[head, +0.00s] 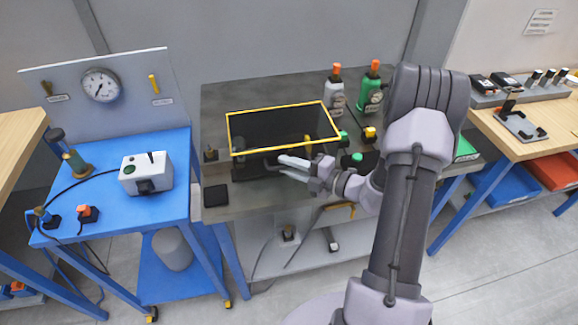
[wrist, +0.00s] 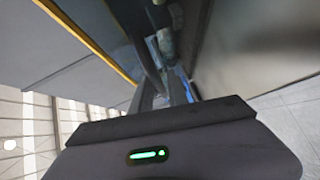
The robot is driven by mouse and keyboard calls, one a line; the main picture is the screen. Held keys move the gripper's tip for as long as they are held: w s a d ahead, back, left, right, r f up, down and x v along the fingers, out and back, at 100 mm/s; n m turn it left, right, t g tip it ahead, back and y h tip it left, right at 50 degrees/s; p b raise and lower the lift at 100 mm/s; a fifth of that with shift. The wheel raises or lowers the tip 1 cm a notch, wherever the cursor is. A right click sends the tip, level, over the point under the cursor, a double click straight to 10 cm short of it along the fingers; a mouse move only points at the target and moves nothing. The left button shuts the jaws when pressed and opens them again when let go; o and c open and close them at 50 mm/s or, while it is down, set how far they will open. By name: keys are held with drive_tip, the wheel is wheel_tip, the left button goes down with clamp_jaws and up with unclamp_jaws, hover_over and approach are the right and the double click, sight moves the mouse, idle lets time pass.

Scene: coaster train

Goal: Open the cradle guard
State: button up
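The cradle guard is a dark see-through panel in a yellow frame (head: 229,134), above a dark cradle on the grey bench. A yellow edge of the guard also crosses the upper left of the wrist view (wrist: 92,45). A dark bar, seemingly its handle (head: 262,161), shows just below the front edge. My gripper (head: 281,165) is at this front edge, pointing left, with its two fingers apart. The fingertips are close to the bar, but I cannot tell whether they touch it. Much of the cradle is hidden by the guard and my gripper.
A green bottle (head: 371,88) and a grey bottle (head: 335,92) with orange caps stand behind the guard. A blue bench (head: 120,205) with a white box (head: 146,173) is at left. A black pad (head: 216,196) lies on the grey bench's front left.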

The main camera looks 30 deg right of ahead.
clamp_jaws()
idle(1.3)
